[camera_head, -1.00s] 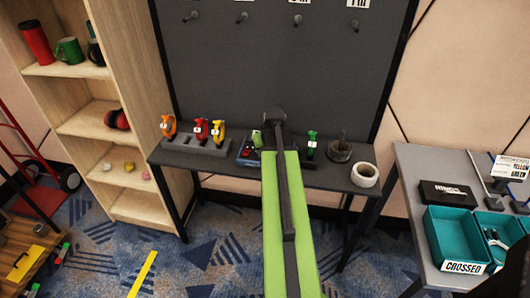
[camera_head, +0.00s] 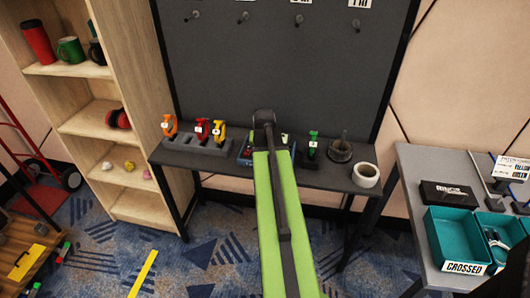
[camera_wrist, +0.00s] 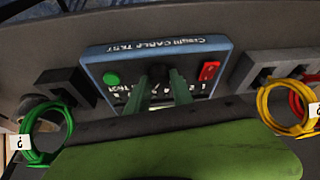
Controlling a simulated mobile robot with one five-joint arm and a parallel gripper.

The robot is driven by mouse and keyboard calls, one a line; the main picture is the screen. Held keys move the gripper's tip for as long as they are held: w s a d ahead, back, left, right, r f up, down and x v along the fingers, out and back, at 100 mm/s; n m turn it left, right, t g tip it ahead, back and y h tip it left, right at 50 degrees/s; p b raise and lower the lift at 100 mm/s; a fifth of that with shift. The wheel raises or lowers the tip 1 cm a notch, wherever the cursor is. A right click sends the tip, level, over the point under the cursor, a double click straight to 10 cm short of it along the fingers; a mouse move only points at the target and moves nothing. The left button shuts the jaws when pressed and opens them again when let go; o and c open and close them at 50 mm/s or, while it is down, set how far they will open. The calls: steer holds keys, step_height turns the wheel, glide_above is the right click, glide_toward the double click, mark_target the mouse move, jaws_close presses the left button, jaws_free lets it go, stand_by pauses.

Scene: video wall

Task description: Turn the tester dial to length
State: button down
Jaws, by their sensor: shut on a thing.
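The cable tester (camera_wrist: 215,47) is a blue-rimmed dark box in the middle of the wrist view, with a green button (camera_wrist: 112,79) on the left and a red switch (camera_wrist: 209,70) on the right. Its black dial (camera_wrist: 157,70) sits between them. My gripper (camera_wrist: 160,77) has its two green fingers shut on the dial. The fingers hide much of the dial and some of the markings around it, so I cannot read its setting. In the head view the tester (camera_head: 246,152) shows on the bench, partly behind my arm.
A green cable coil (camera_wrist: 38,158) in a holder stands left of the tester in the wrist view; yellow (camera_wrist: 283,128) and red coils stand close on the right. In the head view, a white roll (camera_head: 366,175) lies on the bench (camera_head: 330,178). A pegboard (camera_head: 285,65) rises behind.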

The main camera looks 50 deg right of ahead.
steer(key=c, duration=1.1)
jaws_free()
